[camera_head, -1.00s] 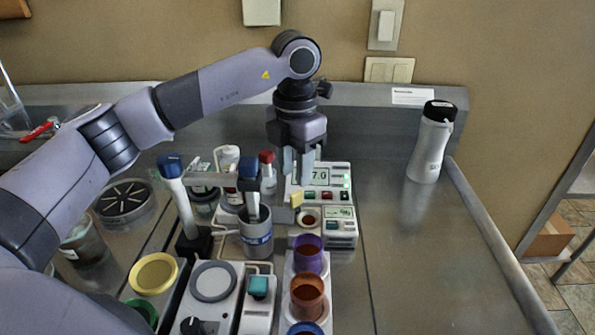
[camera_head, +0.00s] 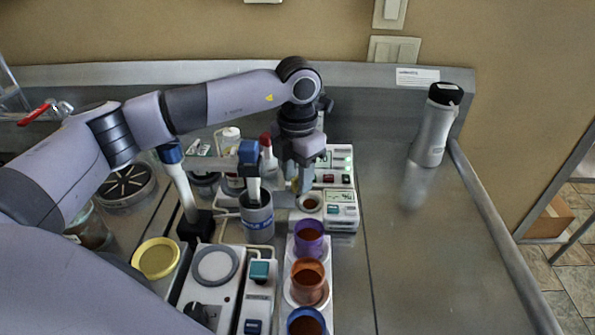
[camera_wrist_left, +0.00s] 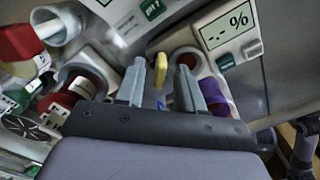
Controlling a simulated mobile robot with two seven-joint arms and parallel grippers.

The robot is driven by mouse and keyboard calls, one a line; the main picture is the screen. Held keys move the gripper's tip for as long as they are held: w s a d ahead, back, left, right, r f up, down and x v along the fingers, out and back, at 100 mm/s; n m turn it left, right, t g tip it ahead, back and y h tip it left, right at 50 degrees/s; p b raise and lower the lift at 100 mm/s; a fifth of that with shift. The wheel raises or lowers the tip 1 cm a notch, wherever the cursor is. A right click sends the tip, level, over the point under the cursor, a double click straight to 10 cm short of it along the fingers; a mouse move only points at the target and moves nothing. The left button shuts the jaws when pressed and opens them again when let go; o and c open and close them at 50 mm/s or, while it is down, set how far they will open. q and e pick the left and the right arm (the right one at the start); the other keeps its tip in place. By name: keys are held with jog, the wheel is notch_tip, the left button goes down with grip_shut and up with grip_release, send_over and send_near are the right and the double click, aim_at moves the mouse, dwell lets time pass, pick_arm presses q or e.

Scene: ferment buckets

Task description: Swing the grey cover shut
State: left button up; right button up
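The small white meter (camera_head: 341,210) has a green-lit display, which reads "%" in the left wrist view (camera_wrist_left: 228,27). Its round sample well (camera_head: 311,203) is uncovered and holds something brown. A yellow tab (camera_wrist_left: 160,70) stands up beside the well, apparently on the grey cover, which is otherwise mostly hidden by my gripper. My left gripper (camera_head: 298,186) points down just left of and behind the well. In the left wrist view its fingers (camera_wrist_left: 160,88) are apart, with the tab showing between their tips; contact is unclear. My right gripper is out of view.
A grey cup (camera_head: 257,222) and a blue-topped post (camera_head: 178,180) stand close on the left. Purple (camera_head: 309,245) and orange (camera_head: 308,287) cups stand in front. A larger meter (camera_head: 336,170) is behind. The steel counter (camera_head: 420,260) on the right is clear.

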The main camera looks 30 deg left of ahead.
pick_arm(q)
grip_shut()
jog(key=shift+r, duration=0.1)
dwell(1.2)
